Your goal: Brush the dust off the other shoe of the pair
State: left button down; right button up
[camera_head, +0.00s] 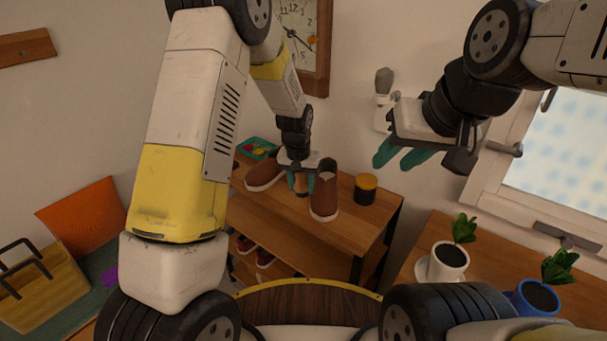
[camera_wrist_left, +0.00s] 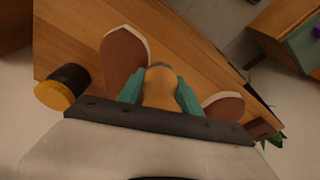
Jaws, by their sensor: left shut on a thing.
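Two brown shoes with pale soles stand on the wooden shelf top. The left shoe (camera_head: 263,173) and right shoe (camera_head: 324,194) are on either side of my left gripper (camera_head: 301,183). In the left wrist view the right shoe (camera_wrist_left: 124,54) is at upper left and the left shoe (camera_wrist_left: 224,106) at lower right. My left gripper is shut on a tan brush (camera_wrist_left: 160,86) with a greyish end. The brush is between the shoes; I cannot tell whether it touches either. My right gripper (camera_head: 402,157) is open and empty, up by the wall.
A dark jar with a yellow lid (camera_head: 366,186) stands right of the shoes. A teal tray (camera_head: 256,148) lies behind the left shoe. More shoes (camera_head: 255,252) sit on the lower shelf. Potted plants (camera_head: 448,260) are at right, a wooden carrier (camera_head: 40,288) at left.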

pick_arm(q)
jog(key=shift+s+a+r, duration=0.1)
jog(key=shift+s+r, duration=0.05)
jog(key=shift+r, duration=0.65)
jog(key=shift+s+r, duration=0.2)
jog(key=shift+r, duration=0.65)
jog(key=shift+s+a+r, duration=0.1)
jog(key=shift+s+r, duration=0.05)
jog(key=shift+r, duration=0.65)
jog(key=shift+s+r, duration=0.15)
jog(key=shift+r, duration=0.6)
jog(key=shift+s+r, duration=0.1)
jog(key=shift+r, duration=0.6)
